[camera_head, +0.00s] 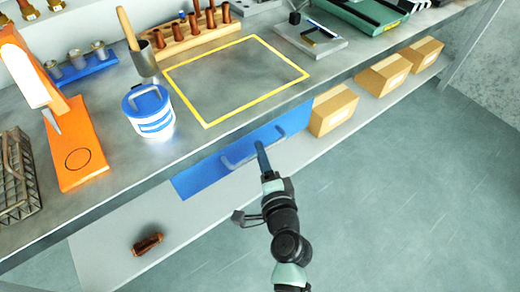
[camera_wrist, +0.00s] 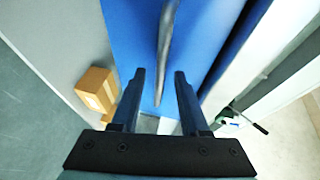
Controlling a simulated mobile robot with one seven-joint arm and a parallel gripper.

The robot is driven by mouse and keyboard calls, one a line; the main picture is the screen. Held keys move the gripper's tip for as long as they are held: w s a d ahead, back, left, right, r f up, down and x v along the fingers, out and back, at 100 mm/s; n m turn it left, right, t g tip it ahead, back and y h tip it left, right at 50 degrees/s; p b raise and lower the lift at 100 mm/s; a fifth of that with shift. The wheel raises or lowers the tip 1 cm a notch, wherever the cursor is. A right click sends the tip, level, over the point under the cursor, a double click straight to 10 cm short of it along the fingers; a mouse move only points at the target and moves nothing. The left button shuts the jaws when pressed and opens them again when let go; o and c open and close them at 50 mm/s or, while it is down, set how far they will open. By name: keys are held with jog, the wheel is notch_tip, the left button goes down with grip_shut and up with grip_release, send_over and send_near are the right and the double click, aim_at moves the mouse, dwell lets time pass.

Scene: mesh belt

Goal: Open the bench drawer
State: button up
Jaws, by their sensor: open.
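The bench drawer (camera_head: 200,177) has a flat blue front below the worktop edge. It looks shut, close under the bench. Its grey bar handle (camera_head: 238,162) runs along the front. In the wrist view the blue front (camera_wrist: 125,30) fills the middle, and the handle (camera_wrist: 167,35) runs down the picture towards the gap between my fingers. My gripper (camera_head: 262,148) is at the handle's middle in the head view, pointing at the drawer. In the wrist view my gripper (camera_wrist: 159,76) has its fingers apart, one on each side of the handle's line. Contact with the handle cannot be told.
Cardboard boxes (camera_head: 333,110) stand on the lower shelf right of the drawer. A brown cylinder (camera_head: 147,244) lies on the shelf at left. On the worktop are a blue-and-white tub (camera_head: 150,115), a yellow-outlined area (camera_head: 205,123) and an orange stand (camera_head: 75,160). The floor (camera_head: 420,200) is clear.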

jog(key=shift+x, duration=1.1)
grip_shut()
dwell(0.7)
